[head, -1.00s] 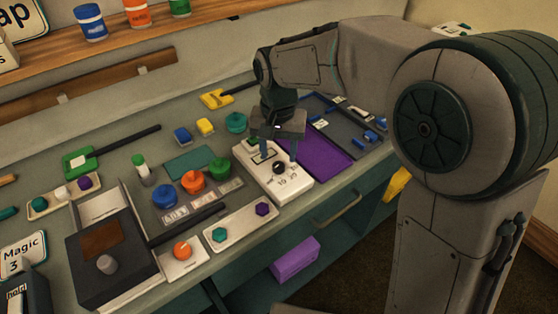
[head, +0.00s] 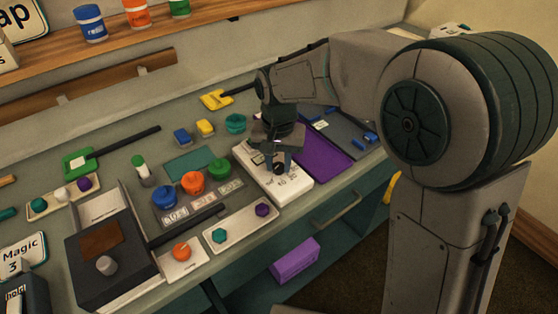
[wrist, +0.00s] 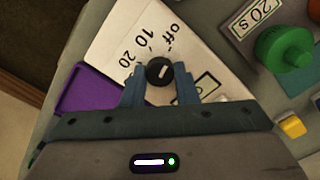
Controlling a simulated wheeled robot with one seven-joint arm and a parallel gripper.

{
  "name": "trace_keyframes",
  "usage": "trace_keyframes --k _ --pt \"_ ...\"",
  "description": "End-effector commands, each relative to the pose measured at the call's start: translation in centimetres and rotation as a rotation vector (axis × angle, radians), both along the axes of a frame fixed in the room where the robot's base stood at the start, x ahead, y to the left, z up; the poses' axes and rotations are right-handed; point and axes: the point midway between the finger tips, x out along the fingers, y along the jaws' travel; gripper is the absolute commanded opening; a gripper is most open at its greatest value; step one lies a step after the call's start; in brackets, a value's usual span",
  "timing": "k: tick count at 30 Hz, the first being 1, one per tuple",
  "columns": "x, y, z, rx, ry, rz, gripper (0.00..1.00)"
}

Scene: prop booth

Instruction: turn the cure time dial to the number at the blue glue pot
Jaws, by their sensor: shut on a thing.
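The cure time dial is a black knob (head: 279,169) on a white box (head: 297,187) near the bench's front edge. My gripper (head: 278,163) reaches down over it. In the wrist view the knob (wrist: 158,66) sits between the two blue fingers, which are closed on its sides. "off", "10" and "20" show printed around it; any other numbers are hidden. The knob has a pale mark, but which number it points to is unclear. The blue glue pot (head: 164,197) stands left of the box. The label (head: 174,215) before it is too small to read surely.
The orange pot (head: 192,183) and green pot (head: 219,168) stand beside the blue one; the green pot's label (wrist: 255,17) reads "20 s" in the wrist view. A purple tray (head: 322,155) lies right of the box. A pale tray (head: 240,228) lies before the pots.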

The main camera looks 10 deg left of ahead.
Motion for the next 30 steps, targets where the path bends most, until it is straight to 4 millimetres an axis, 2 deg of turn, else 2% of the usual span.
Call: trace_keyframes --k 8,30 --pt "0.01 0.00 0.09 0.001 0.000 0.095 0.04" --pt "-0.02 0.06 0.15 0.001 0.000 0.698 0.04"
